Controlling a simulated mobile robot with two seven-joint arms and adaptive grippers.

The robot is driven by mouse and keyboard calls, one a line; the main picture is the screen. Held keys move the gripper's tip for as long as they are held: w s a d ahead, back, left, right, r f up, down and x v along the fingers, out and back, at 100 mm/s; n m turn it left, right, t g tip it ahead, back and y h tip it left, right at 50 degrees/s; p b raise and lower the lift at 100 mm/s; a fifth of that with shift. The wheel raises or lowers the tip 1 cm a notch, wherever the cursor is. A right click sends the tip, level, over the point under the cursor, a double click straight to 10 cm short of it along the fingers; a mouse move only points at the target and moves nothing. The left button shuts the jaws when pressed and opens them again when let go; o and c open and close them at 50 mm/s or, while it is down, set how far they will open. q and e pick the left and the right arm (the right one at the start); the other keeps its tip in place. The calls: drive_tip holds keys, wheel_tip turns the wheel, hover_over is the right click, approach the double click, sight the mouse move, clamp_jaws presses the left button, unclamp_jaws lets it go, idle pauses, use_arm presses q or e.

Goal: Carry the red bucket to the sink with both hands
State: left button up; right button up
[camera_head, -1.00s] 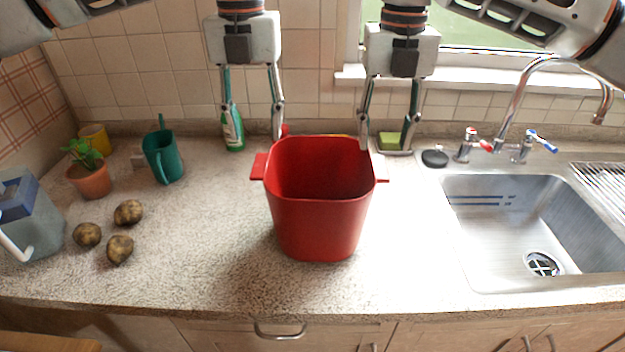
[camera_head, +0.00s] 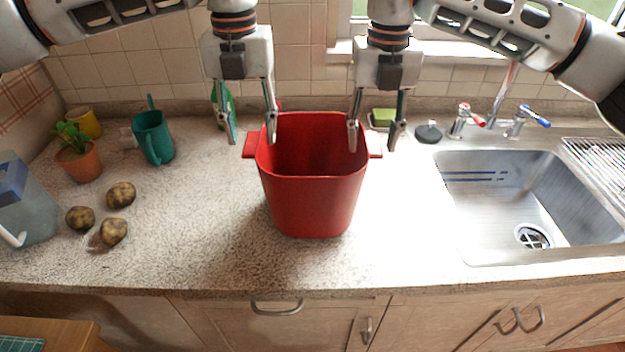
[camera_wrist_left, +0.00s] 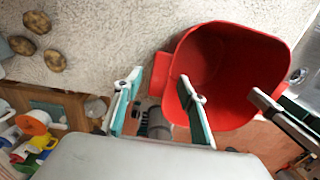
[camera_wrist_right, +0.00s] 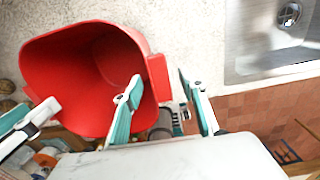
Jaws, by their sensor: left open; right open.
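The red bucket (camera_head: 312,205) stands upright on the speckled counter, left of the sink (camera_head: 520,205). It looks empty and has a flat handle on each side. My left gripper (camera_head: 248,140) is open, its fingers on either side of the left handle (camera_head: 250,146), above it. My right gripper (camera_head: 375,142) is open over the right handle (camera_head: 375,149). In the left wrist view the bucket (camera_wrist_left: 225,70) has its handle (camera_wrist_left: 158,75) between the open fingers. In the right wrist view the bucket (camera_wrist_right: 60,75) shows its handle (camera_wrist_right: 158,78) between the fingers. Contact cannot be told.
Several potatoes (camera_head: 113,231), a potted plant (camera_head: 80,162) and a green watering can (camera_head: 153,138) are at the left. A green bottle (camera_head: 225,105) stands behind my left gripper. A black plug (camera_head: 428,133) and taps (camera_head: 490,122) lie behind the sink. Counter between bucket and sink is clear.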

use_arm(q)
drive_tip(key=shift+f, duration=0.75)
use_arm(e)
drive_tip(key=shift+f, duration=0.75)
use_arm(q)
drive_tip(key=shift+c, duration=0.3)
use_arm(e)
drive_tip(key=shift+c, duration=0.3)
use_arm(q)
clamp_jaws()
use_arm(e)
clamp_jaws()
use_arm(q)
drive_tip(key=shift+r, duration=0.15)
use_arm(e)
drive_tip(key=shift+r, duration=0.15)
